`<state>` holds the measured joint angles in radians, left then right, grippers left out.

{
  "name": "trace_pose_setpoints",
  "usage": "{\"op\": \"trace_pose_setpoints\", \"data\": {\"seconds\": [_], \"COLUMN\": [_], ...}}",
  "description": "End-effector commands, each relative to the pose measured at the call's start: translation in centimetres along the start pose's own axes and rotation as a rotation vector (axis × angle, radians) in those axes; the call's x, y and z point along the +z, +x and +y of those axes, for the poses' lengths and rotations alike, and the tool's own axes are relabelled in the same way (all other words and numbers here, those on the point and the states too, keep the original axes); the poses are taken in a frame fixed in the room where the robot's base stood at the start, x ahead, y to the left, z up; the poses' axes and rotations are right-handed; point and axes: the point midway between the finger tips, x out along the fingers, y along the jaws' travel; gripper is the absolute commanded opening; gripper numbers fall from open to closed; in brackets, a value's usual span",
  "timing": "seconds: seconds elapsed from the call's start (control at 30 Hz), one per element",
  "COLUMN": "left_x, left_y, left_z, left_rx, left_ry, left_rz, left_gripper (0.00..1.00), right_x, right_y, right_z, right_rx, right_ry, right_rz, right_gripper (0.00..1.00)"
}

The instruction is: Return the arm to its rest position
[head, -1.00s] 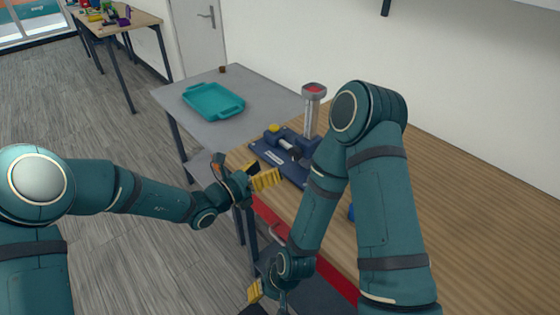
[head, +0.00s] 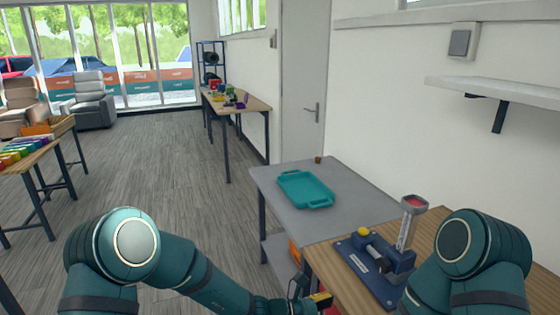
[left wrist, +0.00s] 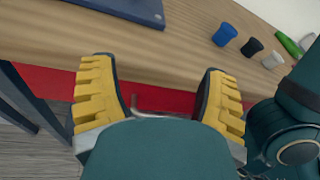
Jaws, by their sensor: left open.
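My left gripper (head: 320,300) is at the bottom edge of the head view, beside the front edge of the wooden workbench. In the left wrist view the same gripper (left wrist: 157,78) has its two yellow ribbed fingers wide apart, with nothing between them. Below them in that view is my own teal arm part. My right arm shows only as an upper bend at the right of the head view; its gripper is out of sight.
A blue press fixture (head: 368,272) stands on the wooden workbench (head: 325,262). A teal tray (head: 306,190) lies on the grey table (head: 268,182). Blue (left wrist: 224,34), black (left wrist: 251,47) and white (left wrist: 272,60) small pieces stand on the bench. Open floor (head: 190,180) lies left.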

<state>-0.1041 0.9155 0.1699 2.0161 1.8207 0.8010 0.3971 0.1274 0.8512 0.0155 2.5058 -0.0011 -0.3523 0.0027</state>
Motion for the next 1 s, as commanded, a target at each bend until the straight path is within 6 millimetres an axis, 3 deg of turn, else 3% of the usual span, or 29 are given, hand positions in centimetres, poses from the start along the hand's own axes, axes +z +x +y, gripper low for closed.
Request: {"op": "trace_pose_setpoints", "data": {"seconds": [0.03,0.2,0.4,0.5,0.7,1.0], "left_x": [-2.7,-11.3,-19.2,-22.0,-25.2,-25.7], "left_y": [-1.0,-5.4,-11.9,-15.0,-19.8,-21.7], "left_z": [-0.9,-3.5,-5.0,-5.1,-4.7,-4.5], "left_rx": [-0.035,-0.172,-0.345,-0.429,-0.567,-0.636], "left_ry": [0.059,0.319,0.671,0.868,1.282,1.688], "left_rz": [0.096,0.407,0.695,0.802,0.929,0.942], "left_gripper": [0.75,0.75,0.75,0.75,0.75,0.75], "right_x": [0.0,0.0,0.0,0.0,0.0,0.0], "right_y": [0.0,0.0,0.0,0.0,0.0,0.0], "right_z": [0.0,0.0,0.0,0.0,0.0,0.0], "right_rx": [0.000,0.000,0.000,0.000,0.000,0.000], "right_ry": [0.000,0.000,0.000,0.000,0.000,0.000], "right_rz": [0.000,0.000,0.000,0.000,0.000,0.000], "right_gripper": [0.47,0.47,0.47,0.47,0.47,0.47]}}
